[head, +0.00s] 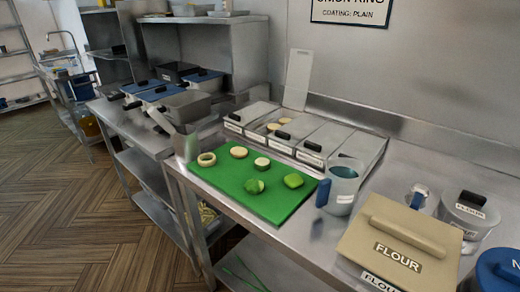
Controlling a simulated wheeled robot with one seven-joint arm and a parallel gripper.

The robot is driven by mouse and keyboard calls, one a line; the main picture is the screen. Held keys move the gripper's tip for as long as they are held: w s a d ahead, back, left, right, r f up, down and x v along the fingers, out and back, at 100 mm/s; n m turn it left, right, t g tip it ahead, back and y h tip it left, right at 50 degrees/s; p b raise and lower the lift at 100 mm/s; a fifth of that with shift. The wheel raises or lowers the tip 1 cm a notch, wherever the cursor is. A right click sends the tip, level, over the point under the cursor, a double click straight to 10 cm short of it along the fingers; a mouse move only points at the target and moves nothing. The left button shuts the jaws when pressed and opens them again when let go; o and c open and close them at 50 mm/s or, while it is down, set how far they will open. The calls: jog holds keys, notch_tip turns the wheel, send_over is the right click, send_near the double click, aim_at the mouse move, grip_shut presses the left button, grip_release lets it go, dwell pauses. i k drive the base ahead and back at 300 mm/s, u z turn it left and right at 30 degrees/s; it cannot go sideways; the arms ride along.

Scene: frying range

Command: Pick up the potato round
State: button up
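A green cutting board (222,183) lies on the steel counter in the head view. A plain pale disc, which looks like the potato round (239,152), lies flat near the board's back edge. To its left is a pale ring (207,159), likely onion. To its right and nearer is a pale round with a green rim (262,163). Two green pieces lie further along the board, one left (254,186) and one right (293,181). The potato round appears uncovered and apart from the others. My gripper is not in view.
Lidded steel bins (325,140) stand behind the board; one open bin holds pale pieces (284,121). A blue-handled jug (343,185) stands right of the board, near a beige-lidded flour container (395,240). Fryer baskets (185,104) stand at back left. Floor (90,230) at left is clear.

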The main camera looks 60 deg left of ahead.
aim_at(239, 152)
jog(key=u, duration=2.15)
jog(key=k, duration=0.5)
jog(key=u, duration=0.55)
jog(key=i, duration=1.75)
jog(key=z, duration=0.65)
